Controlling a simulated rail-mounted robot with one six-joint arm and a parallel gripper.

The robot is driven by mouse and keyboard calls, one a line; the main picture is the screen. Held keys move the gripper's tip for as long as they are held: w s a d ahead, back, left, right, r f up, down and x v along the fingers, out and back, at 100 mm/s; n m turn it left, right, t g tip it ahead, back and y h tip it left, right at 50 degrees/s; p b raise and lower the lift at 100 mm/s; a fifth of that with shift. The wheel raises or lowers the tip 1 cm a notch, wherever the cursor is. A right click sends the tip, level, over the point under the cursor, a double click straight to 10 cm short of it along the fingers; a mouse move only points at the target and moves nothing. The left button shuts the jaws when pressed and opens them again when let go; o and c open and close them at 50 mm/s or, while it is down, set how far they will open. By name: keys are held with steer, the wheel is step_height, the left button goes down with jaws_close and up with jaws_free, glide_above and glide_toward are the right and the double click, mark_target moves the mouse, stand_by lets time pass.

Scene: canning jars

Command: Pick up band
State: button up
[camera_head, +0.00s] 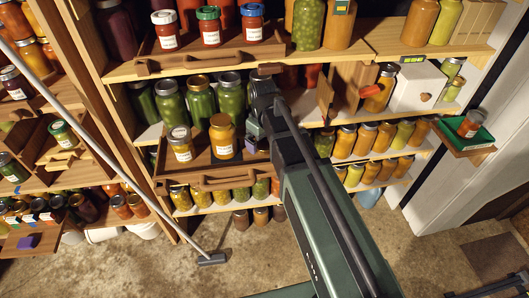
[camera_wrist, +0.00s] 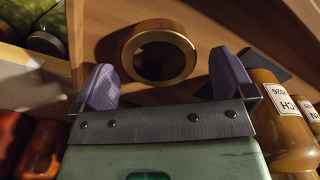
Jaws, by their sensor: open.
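The band (camera_wrist: 187,67), a gold ring with an open centre, shows in the wrist view at the upper middle, in front of a light wooden surface. My gripper (camera_wrist: 163,66) is open, with one purple finger on each side of the band in the picture and clear gaps between. I cannot tell how far the band is from the fingertips in depth. In the head view my gripper (camera_head: 251,128) is at the shelves, partly hidden by my own arm. I cannot make out the band there.
An amber jar with a white label (camera_wrist: 280,130) stands close to the right finger.

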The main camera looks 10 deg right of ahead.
steer(key=shift+f, duration=0.4)
steer(key=shift+c, duration=0.2)
steer(key=c, duration=0.9)
steer(key=shift+o, duration=0.2)
steer(key=shift+r+p, duration=0.15)
steer(key=shift+p, duration=0.2)
